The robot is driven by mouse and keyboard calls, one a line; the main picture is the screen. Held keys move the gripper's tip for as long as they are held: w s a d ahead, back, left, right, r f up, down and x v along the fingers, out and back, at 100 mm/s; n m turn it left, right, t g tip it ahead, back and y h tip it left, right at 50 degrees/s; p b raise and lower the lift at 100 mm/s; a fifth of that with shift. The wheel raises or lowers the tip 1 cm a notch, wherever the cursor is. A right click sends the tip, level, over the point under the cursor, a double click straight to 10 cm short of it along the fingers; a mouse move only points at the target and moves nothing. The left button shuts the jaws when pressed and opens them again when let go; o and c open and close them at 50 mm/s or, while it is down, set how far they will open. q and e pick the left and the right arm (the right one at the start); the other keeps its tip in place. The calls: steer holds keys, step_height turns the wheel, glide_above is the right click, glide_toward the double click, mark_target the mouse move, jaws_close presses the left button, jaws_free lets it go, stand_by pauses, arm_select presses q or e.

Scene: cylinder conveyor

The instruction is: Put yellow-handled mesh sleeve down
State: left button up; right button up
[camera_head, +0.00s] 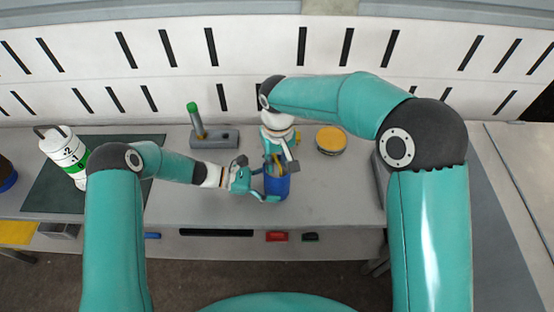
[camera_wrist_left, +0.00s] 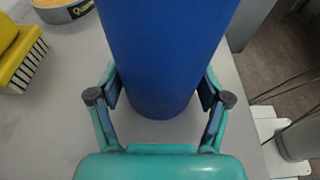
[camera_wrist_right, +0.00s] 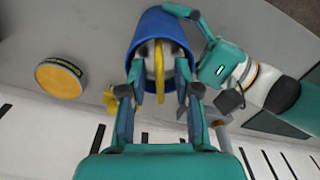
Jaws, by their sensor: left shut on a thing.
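The blue container (camera_head: 278,187) stands upright near the front edge of the bench. My left gripper (camera_head: 262,186) is shut on it from the left; the left wrist view shows the fingers on both sides of the blue wall (camera_wrist_left: 163,60). In the right wrist view, a yellow handle (camera_wrist_right: 159,68) and a pale sleeve body sit inside the container's blue rim (camera_wrist_right: 140,28). My right gripper (camera_head: 280,160) points down over the container. Its fingers (camera_wrist_right: 160,90) stand apart on either side of the handle, with visible gaps. The sleeve's lower part is hidden inside the container.
A yellow-topped round tin (camera_head: 331,139) stands right of the grippers. A yellow brush (camera_wrist_left: 20,58) lies close behind the container. A grey stand with a green-topped handle (camera_head: 193,118) is at the back. A white-and-green canister (camera_head: 66,150) stands on a dark mat (camera_head: 52,197) at left.

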steer(key=shift+r, duration=0.1)
step_height(320, 180, up, 12)
stand_by(0.5)
arm_select(q)
steer(key=o, duration=1.2)
steer(key=shift+o, duration=0.2)
